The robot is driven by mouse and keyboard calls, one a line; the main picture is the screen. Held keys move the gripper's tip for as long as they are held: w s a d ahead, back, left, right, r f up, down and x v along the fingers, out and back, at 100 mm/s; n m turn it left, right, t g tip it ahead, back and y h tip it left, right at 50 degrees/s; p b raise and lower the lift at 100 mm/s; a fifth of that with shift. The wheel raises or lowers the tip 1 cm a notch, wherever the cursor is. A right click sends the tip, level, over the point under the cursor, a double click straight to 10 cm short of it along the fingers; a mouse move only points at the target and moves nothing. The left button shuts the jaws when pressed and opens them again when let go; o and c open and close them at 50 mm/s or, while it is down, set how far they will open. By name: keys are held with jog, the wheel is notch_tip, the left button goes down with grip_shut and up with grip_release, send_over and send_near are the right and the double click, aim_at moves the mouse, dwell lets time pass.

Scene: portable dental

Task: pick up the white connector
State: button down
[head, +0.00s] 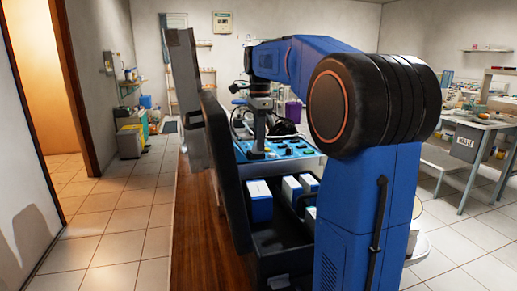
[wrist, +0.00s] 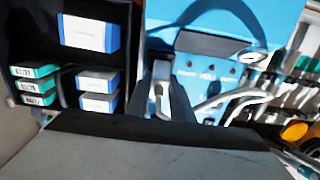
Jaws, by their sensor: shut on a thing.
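My gripper (head: 257,148) points down over the blue panel (head: 284,148) of the dental unit in the head view. In the wrist view my gripper (wrist: 162,84) is shut on a small pale piece, which looks like the white connector (wrist: 158,90). It sits between the dark fingers, at the edge of the blue panel (wrist: 210,68). The fingers cover part of it. I cannot tell whether it still touches the panel. In the head view the connector is too small to make out.
An open black case (head: 272,240) holds blue-and-white boxes (head: 259,202). Green-and-white boxes (wrist: 34,86) lie stacked in the wrist view. Pale tubes and a tool rack (wrist: 288,95) stand right of the panel. The case's raised lid (head: 226,165) borders the left side.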

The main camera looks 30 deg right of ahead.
aim_at(254, 147)
notch_tip(254, 147, up, 10)
dwell(0.6)
dwell(0.4)
jog(key=shift+a+f+g+h, duration=0.25)
jog(key=shift+a+f+h, duration=0.05)
jog(key=shift+f+h, duration=0.25)
jog(key=shift+a+f+g+h, duration=0.25)
jog(key=shift+f+h, duration=0.2)
jog(key=shift+h, duration=0.1)
jog(key=shift+w+a+f+g+h, duration=0.1)
jog(key=shift+a+f+g+h, duration=0.1)
jog(key=shift+h, duration=0.5)
jog(key=shift+a+f+g+h, duration=0.1)
jog(key=shift+a+f+h, duration=0.1)
jog(key=shift+h, duration=0.5)
jog(key=shift+f, duration=1.6)
jog(key=shift+f, duration=0.6)
jog(key=shift+a+f, duration=0.1)
jog(key=shift+f, duration=0.85)
jog(key=shift+f, duration=0.7)
